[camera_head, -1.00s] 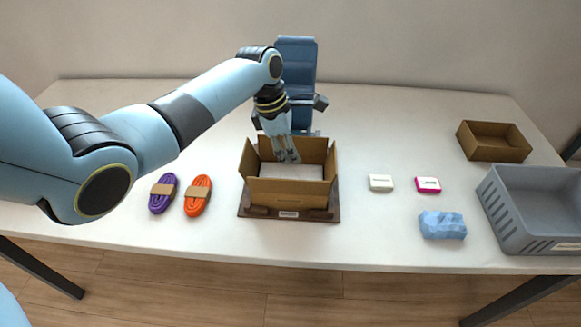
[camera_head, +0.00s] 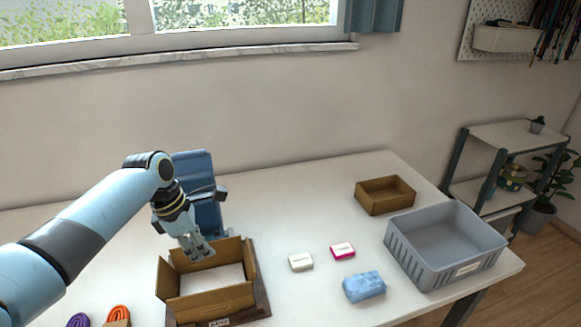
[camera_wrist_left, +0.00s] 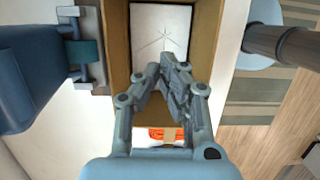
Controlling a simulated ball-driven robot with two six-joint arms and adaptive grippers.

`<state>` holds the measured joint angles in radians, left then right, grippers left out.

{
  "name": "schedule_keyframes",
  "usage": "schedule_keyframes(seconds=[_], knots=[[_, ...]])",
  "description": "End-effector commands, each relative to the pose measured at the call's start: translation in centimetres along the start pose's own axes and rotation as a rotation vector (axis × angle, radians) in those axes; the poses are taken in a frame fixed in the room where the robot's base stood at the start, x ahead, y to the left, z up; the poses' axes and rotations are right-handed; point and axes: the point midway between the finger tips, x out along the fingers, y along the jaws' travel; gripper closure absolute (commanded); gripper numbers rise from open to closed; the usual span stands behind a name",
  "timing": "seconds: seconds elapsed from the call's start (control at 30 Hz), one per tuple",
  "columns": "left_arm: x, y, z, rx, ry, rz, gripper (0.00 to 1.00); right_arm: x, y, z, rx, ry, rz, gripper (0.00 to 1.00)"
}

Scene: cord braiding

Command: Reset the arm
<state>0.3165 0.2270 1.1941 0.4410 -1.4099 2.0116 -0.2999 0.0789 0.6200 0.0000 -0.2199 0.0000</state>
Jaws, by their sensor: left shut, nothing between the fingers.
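My left gripper (camera_head: 203,250) is shut and empty, pointing down at the back of the open cardboard box (camera_head: 212,299) in the head view. In the left wrist view the gripper's closed fingertips (camera_wrist_left: 168,68) hang over the box, with the box's pale inside (camera_wrist_left: 158,33) beyond them. I cannot tell how far above the box they are. My left arm reaches in from the left. My right gripper is not in view.
A purple cord (camera_head: 78,321) and an orange cord (camera_head: 119,313) lie at the front left. A white box (camera_head: 300,262), pink box (camera_head: 342,251), blue lump (camera_head: 364,287), brown tray (camera_head: 385,195) and grey crate (camera_head: 432,268) stand right. A blue chair-like stand (camera_head: 200,175) is behind the gripper.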

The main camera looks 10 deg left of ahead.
Motion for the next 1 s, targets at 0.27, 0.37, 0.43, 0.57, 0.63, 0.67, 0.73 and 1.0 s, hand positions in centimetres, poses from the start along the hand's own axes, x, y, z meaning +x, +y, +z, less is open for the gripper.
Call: schedule_keyframes(seconds=[0.27, 0.37, 0.43, 0.57, 0.63, 0.67, 0.73, 1.0], knots=[[-0.3, -5.8, -1.7, 0.517, 0.062, 0.039, 1.00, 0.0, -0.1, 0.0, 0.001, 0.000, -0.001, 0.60], [-1.8, -10.1, -3.0, 0.906, 0.120, 0.061, 1.00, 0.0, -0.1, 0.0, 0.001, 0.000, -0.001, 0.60], [-3.3, -12.7, -3.7, 1.152, 0.162, 0.069, 1.00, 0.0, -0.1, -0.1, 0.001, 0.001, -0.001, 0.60], [-6.1, -16.2, -4.7, 1.484, 0.230, 0.072, 1.00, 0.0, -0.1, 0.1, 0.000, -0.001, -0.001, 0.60], [-7.4, -17.6, -5.0, 1.617, 0.260, 0.070, 1.00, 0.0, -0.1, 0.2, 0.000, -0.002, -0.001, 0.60], [-7.9, -18.2, -5.2, 1.667, 0.271, 0.068, 1.00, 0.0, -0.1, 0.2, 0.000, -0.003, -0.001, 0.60], [-9.2, -19.4, -5.5, 1.778, 0.299, 0.063, 1.00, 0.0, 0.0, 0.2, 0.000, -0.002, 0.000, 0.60], [-13.9, -23.2, -6.6, 2.124, 0.398, 0.030, 1.00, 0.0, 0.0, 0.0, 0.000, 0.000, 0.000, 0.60]])
